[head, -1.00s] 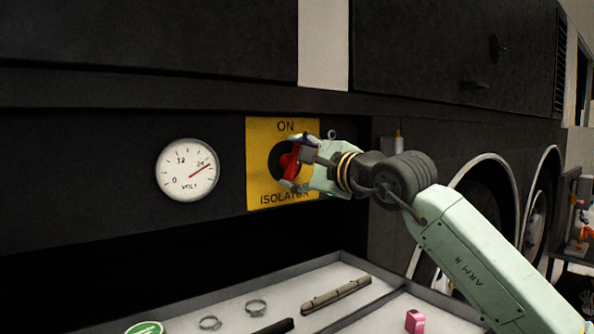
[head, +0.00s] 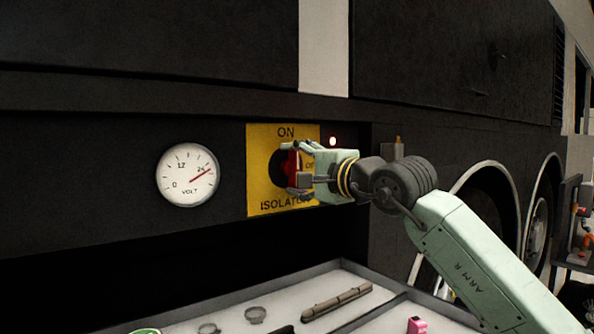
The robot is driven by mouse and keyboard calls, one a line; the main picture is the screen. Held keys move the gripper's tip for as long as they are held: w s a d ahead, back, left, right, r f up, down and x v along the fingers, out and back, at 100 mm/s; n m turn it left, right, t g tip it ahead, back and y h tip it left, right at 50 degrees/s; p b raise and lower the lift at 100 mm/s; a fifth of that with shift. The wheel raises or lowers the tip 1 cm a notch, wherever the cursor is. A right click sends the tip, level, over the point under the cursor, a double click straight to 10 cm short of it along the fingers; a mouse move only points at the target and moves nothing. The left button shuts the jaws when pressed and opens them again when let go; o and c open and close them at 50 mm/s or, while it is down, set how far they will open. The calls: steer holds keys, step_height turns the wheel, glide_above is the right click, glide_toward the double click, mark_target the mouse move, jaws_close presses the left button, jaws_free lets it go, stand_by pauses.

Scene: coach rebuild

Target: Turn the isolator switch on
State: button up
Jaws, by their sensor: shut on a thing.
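My gripper (head: 297,168) reaches in from the right and is shut on the red handle. Its fingers hide part of the handle and the plate's right side. A small lamp (head: 333,141) right of the plate glows red-white.
A round volt gauge (head: 187,175) is left of the plate, its needle near 24. Below is a grey tray (head: 290,276) with rings, a dark grey bar (head: 337,303) and a pink item (head: 417,325). Wheel arches (head: 515,190) are at the right.

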steer(key=o, duration=1.1)
steer(key=v, duration=1.2)
steer(key=shift+s, duration=0.1)
